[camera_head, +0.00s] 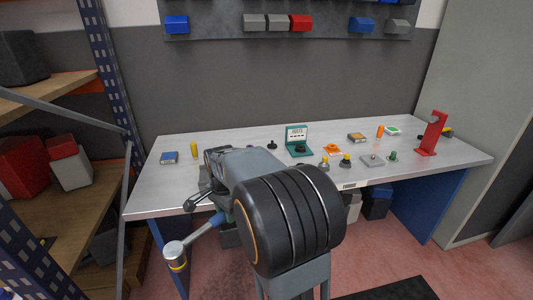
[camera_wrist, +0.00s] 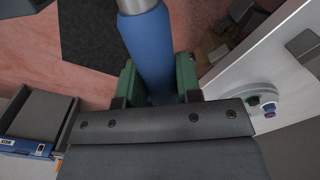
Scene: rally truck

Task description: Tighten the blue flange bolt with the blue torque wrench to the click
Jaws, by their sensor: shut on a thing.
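The blue torque wrench shows in the wrist view as a thick blue handle (camera_wrist: 150,48) with a silver shaft. My gripper (camera_wrist: 157,82) is shut on this handle, one green finger on each side. In the head view the blue handle (camera_head: 207,229) slants down left to a silver head with a yellow band, held in front of the bench. A pale round flange (camera_wrist: 262,101) is at the right of the wrist view, apart from the wrench. A blue-purple bolt (camera_wrist: 269,108) and a dark green one sit on it. My arm hides part of the bench in the head view.
A shelf rack (camera_head: 110,80) stands at the left. In the wrist view a grey drawer unit (camera_wrist: 38,115) is at lower left.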

